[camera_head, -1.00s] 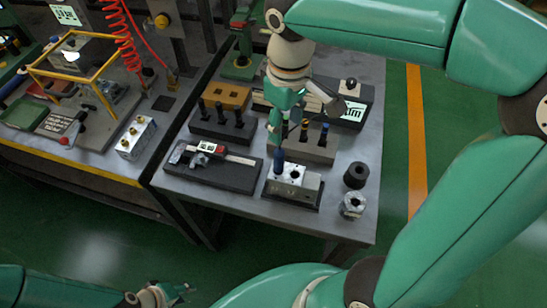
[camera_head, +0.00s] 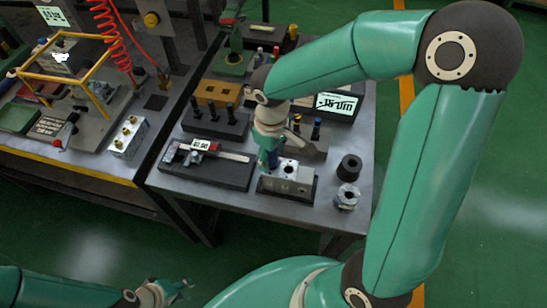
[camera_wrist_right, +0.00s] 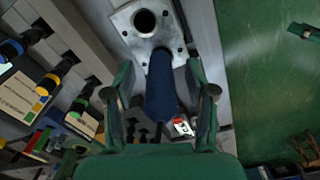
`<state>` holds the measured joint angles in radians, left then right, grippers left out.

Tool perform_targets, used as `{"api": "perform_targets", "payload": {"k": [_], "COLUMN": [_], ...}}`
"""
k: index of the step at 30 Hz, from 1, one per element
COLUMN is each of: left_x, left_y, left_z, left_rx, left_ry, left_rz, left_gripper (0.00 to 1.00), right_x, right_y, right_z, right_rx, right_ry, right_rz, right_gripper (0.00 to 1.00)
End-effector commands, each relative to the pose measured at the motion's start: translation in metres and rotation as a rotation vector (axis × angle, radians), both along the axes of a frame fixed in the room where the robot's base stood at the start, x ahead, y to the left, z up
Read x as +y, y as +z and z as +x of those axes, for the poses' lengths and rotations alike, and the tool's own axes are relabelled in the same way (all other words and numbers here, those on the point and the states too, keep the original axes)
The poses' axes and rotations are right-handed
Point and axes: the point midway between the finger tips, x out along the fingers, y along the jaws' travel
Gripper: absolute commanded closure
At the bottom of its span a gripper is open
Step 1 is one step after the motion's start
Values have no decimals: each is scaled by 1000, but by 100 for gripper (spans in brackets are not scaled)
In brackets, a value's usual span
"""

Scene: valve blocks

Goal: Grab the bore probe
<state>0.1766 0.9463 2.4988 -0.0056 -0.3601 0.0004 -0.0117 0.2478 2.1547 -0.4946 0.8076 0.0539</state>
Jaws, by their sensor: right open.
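The bore probe (camera_wrist_right: 160,90) has a dark blue handle and stands at the metal valve block (camera_head: 291,182), on the front of the right-hand bench. In the right wrist view, my right gripper (camera_wrist_right: 160,92) is open, with one finger on each side of the blue handle. I see gaps between handle and fingers. In the head view my right gripper (camera_head: 268,160) is at the block's left end and largely hides the probe. The block's round bore (camera_wrist_right: 145,21) is visible beside the handle. My left gripper (camera_head: 183,289) is open and empty, low at the bottom left, away from the bench.
A black gauge base (camera_head: 207,165) lies left of the block. A black ring (camera_head: 349,167) and a metal nut-like part (camera_head: 347,197) stand to its right. Behind are a rack of dark plugs (camera_head: 214,122), a grey stand with coloured-collar plugs (camera_head: 310,145) and a display box (camera_head: 337,103).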

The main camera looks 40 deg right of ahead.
Motion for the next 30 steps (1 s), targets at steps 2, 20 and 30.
{"api": "perform_targets", "payload": {"k": [2, 20, 30], "left_x": [0, 0, 0], "left_y": [0, 0, 0], "left_z": [0, 0, 0], "left_rx": [0, 0, 0], "left_ry": [0, 0, 0], "left_rz": [0, 0, 0], "left_gripper": [60, 60, 60], "right_x": [0, 0, 0], "right_y": [-7, -9, -9], "right_z": [-1, 0, 0], "right_rx": [2, -1, -2], "right_ry": [0, 0, -1], "right_rz": [-1, 0, 1], "right_gripper": [44, 100, 100]}}
